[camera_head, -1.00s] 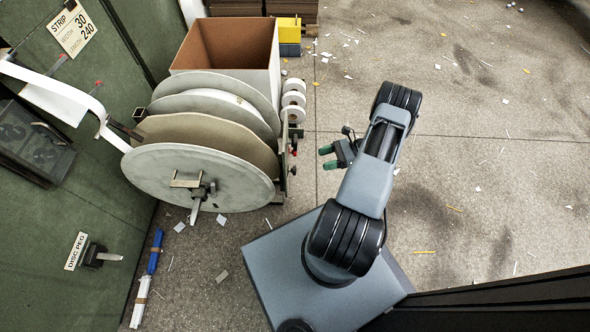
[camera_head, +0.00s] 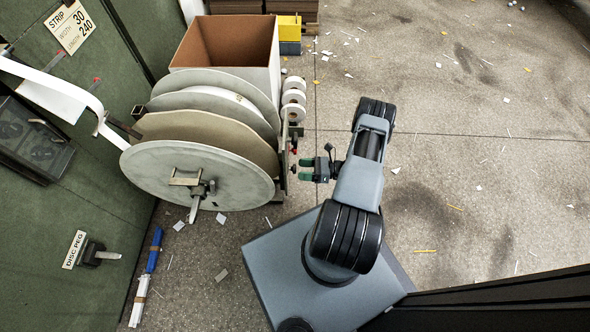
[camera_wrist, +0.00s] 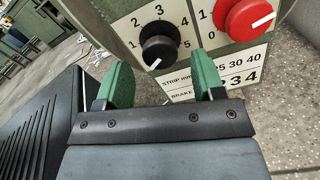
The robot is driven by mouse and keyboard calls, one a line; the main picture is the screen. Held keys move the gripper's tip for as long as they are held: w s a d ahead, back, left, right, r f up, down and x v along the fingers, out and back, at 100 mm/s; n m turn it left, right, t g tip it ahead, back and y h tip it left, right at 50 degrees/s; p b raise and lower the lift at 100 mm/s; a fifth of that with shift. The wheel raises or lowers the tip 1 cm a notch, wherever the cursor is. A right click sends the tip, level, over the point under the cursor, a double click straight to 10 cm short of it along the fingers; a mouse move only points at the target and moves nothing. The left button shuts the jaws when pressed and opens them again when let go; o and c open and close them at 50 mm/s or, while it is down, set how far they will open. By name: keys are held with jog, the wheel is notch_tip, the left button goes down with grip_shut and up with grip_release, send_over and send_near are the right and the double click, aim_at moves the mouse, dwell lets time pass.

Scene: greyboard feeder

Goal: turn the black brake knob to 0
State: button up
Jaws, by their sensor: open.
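The black brake knob (camera_wrist: 159,49) shows in the wrist view on a pale panel, with a dial of numbers around its top. Its white pointer mark is at its lower left. The numeral it points at is not readable; my left finger is close to that spot. My gripper (camera_wrist: 163,78) is open, with green fingertips to either side below the knob in the picture. The fingers hold nothing, and the knob appears beyond them. In the head view my gripper (camera_head: 306,170) is just right of the reel stand, level with its side.
A red knob (camera_wrist: 250,17) sits right of the black one, with 1 and 0 beside it. A label plate (camera_wrist: 222,76) is below. Large grey reels (camera_head: 200,180) and a cardboard box (camera_head: 225,45) stand left of my arm. The floor at right is mostly clear.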

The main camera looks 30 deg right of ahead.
aim_at(295, 169)
jog(key=shift+x, duration=1.7)
jog(key=c, duration=0.9)
jog(key=shift+n+b, duration=0.35)
jog(key=shift+n, duration=0.15)
jog(key=o, duration=0.9)
jog(key=shift+d, duration=0.1)
